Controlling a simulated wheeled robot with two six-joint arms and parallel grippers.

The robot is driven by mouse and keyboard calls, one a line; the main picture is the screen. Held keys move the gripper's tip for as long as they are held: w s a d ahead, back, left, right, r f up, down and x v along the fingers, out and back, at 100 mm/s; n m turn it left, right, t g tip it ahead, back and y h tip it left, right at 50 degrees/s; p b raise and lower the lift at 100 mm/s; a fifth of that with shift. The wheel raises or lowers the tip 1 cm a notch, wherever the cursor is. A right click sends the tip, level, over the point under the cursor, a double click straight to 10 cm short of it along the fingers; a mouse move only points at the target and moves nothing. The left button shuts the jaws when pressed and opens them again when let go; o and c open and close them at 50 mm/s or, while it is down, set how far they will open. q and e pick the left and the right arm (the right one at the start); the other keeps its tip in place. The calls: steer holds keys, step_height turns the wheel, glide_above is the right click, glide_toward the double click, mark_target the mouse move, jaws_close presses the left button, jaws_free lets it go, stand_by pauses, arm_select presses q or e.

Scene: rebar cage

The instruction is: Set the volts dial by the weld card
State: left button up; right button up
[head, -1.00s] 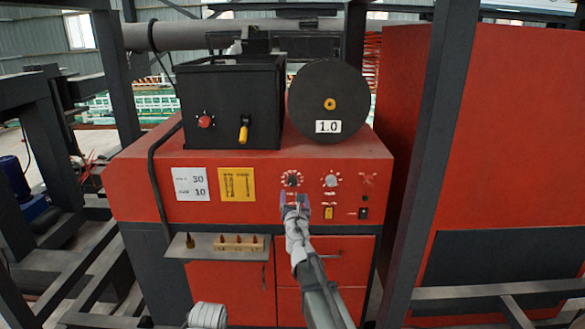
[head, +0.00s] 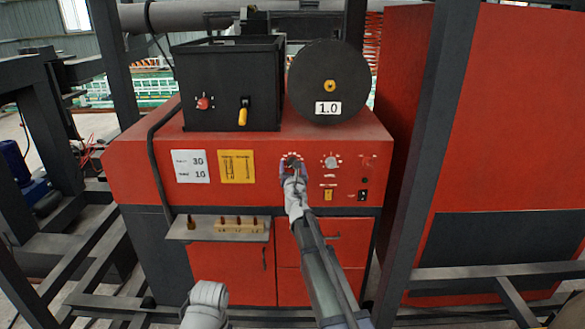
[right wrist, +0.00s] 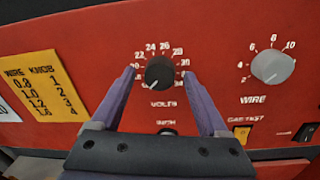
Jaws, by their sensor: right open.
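The black volts dial (right wrist: 160,73) is on the red welder panel, with a scale through the twenties around it. My right gripper (right wrist: 158,75) is open, one finger on each side of the dial; I cannot tell whether they touch it. In the head view my right gripper (head: 292,172) covers part of the dial (head: 291,161). The white weld card (head: 189,167) on the panel's left shows 30 and 10; its small words are unreadable.
The grey wire dial (right wrist: 272,67) sits right of the volts dial. A yellow wire and knob chart (right wrist: 42,85) is on the left. Below the panel, a small shelf (head: 180,231) holds a brass block. A dark post (head: 425,150) stands to the right.

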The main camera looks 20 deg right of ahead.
steer(key=shift+s, duration=0.1)
steer(key=shift+c, duration=0.8)
jaws_close()
